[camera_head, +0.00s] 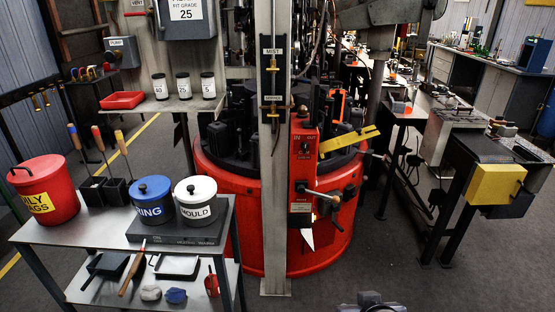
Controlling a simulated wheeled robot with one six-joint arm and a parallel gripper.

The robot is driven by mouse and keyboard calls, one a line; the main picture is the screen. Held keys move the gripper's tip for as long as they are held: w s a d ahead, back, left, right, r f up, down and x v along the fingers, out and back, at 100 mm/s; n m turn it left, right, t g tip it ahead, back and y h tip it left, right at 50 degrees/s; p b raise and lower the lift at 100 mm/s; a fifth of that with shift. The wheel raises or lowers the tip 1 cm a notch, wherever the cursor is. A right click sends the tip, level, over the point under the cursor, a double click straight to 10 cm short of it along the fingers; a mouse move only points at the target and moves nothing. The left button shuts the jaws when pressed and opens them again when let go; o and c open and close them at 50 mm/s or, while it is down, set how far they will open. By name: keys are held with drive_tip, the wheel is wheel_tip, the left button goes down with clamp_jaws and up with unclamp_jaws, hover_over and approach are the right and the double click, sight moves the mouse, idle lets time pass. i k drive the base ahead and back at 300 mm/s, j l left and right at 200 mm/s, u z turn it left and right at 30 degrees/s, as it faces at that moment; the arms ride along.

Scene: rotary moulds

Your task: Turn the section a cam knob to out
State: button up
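A red control box (304,148) is fixed on the front of the round red rotary machine (225,205), just right of the grey post. A small dark knob (304,146) sits on its face, below small IN and OUT marks. The knob is too small to tell which mark it points to, and the lettering below it is too small to read. A grey and black part at the bottom edge, right of centre, seems to be my arm. My gripper's fingers do not show, and nothing touches the knob.
A grey post (275,225) marked MIST stands left of the box. Levers (318,194) stick out below it, and a yellow bar (349,140) juts right. A metal table (75,238) with buckets stands left; benches stand right. Floor before the machine is clear.

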sight(304, 146)
drive_tip(key=i+j, duration=0.35)
drive_tip(key=i, duration=0.65)
